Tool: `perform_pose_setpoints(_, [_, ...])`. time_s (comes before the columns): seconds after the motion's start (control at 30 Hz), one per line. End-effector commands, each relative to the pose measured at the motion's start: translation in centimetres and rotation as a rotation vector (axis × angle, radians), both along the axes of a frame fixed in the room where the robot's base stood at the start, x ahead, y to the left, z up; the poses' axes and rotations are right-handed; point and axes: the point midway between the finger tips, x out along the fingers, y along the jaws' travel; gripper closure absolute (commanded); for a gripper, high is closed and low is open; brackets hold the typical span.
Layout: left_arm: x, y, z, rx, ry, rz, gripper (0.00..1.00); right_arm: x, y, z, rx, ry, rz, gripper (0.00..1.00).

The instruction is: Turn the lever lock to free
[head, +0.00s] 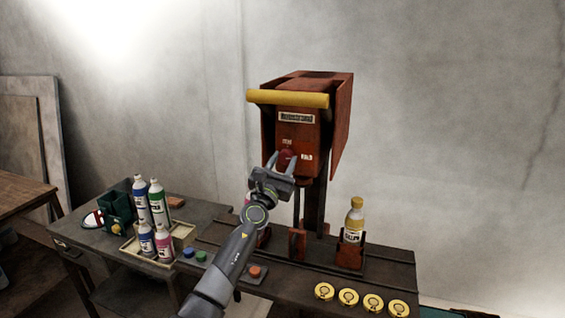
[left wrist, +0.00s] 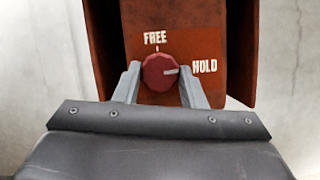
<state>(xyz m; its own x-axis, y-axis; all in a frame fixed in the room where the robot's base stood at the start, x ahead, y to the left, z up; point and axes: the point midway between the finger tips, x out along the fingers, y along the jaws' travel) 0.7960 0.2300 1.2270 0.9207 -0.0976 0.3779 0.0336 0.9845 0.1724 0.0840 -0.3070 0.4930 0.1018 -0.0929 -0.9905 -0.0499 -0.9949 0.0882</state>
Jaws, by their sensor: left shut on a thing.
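The lever lock is a dark red round knob (left wrist: 159,72) on the front of a rust-red machine (head: 318,125). In the left wrist view its pale pointer mark points right, at the word HOLD; the word FREE stands above the knob. My left gripper (head: 284,160) is at the machine's front, with one finger on each side of the knob. In the left wrist view the fingers (left wrist: 160,80) are shut on the knob. A yellow bar lever (head: 288,98) lies level across the machine's top front. My right gripper is in neither view.
A bottle with a yellow cap (head: 353,220) stands in a holder on the dark bench (head: 385,265). Several yellow caps (head: 348,297) lie at the front edge. A tray (head: 130,248) with several bottles stands at the left, by a green box (head: 116,210).

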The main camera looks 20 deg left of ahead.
Motion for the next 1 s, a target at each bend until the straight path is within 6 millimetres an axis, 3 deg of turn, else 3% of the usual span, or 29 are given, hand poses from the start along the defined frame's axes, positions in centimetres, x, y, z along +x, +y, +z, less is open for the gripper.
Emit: perform_pose_setpoints(1.0, [0.0, -0.7, 0.1, -0.897, 0.034, -0.001, 0.86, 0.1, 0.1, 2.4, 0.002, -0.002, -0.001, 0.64])
